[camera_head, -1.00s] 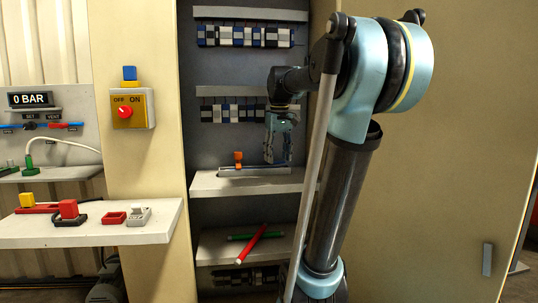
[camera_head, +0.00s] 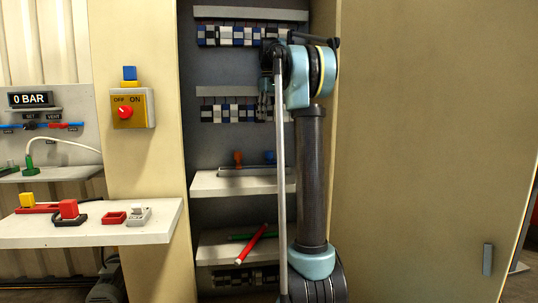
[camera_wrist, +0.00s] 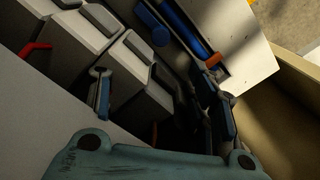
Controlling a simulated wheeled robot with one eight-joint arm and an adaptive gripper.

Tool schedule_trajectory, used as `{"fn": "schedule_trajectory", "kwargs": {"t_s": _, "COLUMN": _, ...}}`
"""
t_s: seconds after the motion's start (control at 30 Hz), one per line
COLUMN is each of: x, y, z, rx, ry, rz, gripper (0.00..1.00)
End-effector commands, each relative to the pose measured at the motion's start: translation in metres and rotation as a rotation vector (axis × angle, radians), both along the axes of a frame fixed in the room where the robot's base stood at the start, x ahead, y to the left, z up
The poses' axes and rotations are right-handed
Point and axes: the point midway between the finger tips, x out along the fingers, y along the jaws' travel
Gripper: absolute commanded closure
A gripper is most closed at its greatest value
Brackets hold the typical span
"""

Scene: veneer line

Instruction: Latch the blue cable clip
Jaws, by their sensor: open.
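The blue clip (camera_head: 269,157) stands at the right end of a grey rail (camera_head: 245,171) on the middle shelf of the cabinet. Its small size hides whether it is latched. An orange clip (camera_head: 238,158) stands upright on the same rail, to its left. My gripper (camera_head: 265,106) hangs above the blue clip, in front of the lower terminal row, clear of the rail. In the wrist view its fingers (camera_wrist: 163,105) are spread with nothing seen held between them. Blue parts and an orange piece (camera_wrist: 213,60) show beyond them; I cannot tell which blue part is the clip.
The middle shelf (camera_head: 220,184) sticks out below the rail. Terminal rows (camera_head: 228,111) line the cabinet back. A red and a green rod lie on the lower shelf (camera_head: 215,250). A left side shelf (camera_head: 100,234) holds red, yellow and grey parts. My arm covers the cabinet's right side.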

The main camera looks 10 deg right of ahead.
Motion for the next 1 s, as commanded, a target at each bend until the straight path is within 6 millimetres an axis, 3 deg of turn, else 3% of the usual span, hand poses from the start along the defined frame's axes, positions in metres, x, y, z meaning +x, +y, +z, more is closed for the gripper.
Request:
{"fn": "schedule_trajectory", "kwargs": {"t_s": 0.17, "x": 0.000, "y": 0.000, "z": -0.017, "rx": 0.000, "ry": 0.000, "rz": 0.000, "gripper": 0.49}}
{"fn": "schedule_trajectory", "kwargs": {"t_s": 1.0, "x": 0.000, "y": 0.000, "z": -0.155, "rx": 0.000, "ry": 0.000, "rz": -0.001, "gripper": 0.49}}
